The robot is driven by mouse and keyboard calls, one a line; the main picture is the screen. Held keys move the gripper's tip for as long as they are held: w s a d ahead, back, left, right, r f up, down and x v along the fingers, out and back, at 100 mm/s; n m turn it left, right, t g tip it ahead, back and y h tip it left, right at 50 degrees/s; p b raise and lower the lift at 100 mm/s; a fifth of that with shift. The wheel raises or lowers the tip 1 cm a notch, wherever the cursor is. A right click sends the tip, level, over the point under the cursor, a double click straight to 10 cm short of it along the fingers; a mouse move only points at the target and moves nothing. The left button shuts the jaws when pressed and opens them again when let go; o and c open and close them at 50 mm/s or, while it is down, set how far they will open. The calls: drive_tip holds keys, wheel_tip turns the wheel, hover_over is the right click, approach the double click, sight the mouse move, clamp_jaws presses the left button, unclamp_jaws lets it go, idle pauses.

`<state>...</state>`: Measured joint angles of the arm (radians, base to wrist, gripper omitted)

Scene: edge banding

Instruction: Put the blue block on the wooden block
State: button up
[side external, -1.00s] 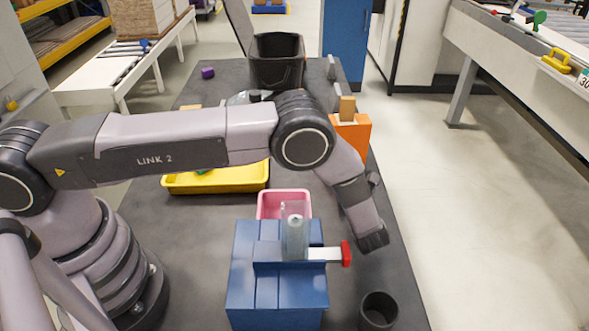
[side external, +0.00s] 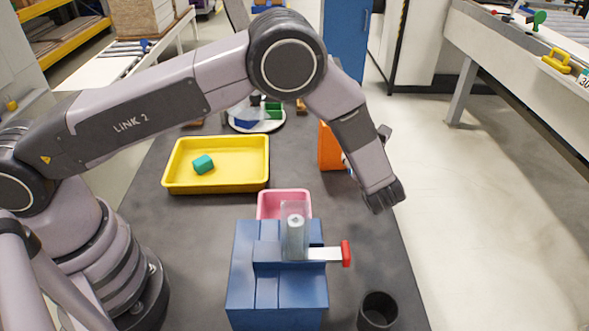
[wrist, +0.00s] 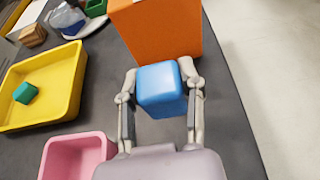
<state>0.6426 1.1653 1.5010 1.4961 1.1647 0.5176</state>
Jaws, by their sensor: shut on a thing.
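The blue block (wrist: 162,88) is between the two fingers of my gripper (wrist: 161,100) in the wrist view. The gripper is shut on its sides, and the block appears to be held up off the table. An orange box (wrist: 157,38) stands just beyond it. In the side view my wrist hides most of the gripper and the block. A brown wooden block (wrist: 32,35) lies at the far left in the wrist view. A small wooden piece (side external: 301,105) shows beyond the arm in the side view. I cannot tell which is the task's wooden block.
A yellow tray (side external: 240,184) holds a teal block (side external: 203,164). A pink bin (side external: 284,193) stands behind a blue fixture (side external: 278,290) with a red-ended handle (side external: 346,253). A black cup (side external: 378,310) is near the front.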

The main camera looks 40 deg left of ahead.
wheel_tip(320, 180, up, 12)
drive_tip(key=a+n+g+y, duration=0.3)
drive_tip(key=a+n, duration=0.1)
drive_tip(key=a, duration=2)
drive_tip(key=s+a+n+g, duration=0.2)
drive_tip(key=s+a, duration=0.3)
drive_tip(key=a, duration=0.5)
drive_tip(key=s+a+n+g, duration=0.1)
drive_tip(key=s+a+g, duration=0.1)
drive_tip(key=s+a, duration=0.55)
drive_tip(key=s+a+n+g, duration=0.2)
drive_tip(key=s+a, duration=0.2)
drive_tip(key=a, duration=0.7)
drive_tip(key=shift+y, duration=0.3)
drive_tip(key=w+a+f, duration=0.3)
drive_tip(key=f, duration=0.1)
drive_tip(key=w+a+f, duration=0.3)
drive_tip(key=f, duration=0.2)
drive_tip(key=w+a+f, duration=0.3)
drive_tip(key=f, duration=0.1)
drive_tip(key=shift+w+f, duration=0.3)
drive_tip(key=shift+f, duration=0.05)
drive_tip(key=shift+w+a+f, duration=0.4)
drive_tip(key=shift+a+f, duration=0.05)
drive_tip(key=shift+f, duration=1.75)
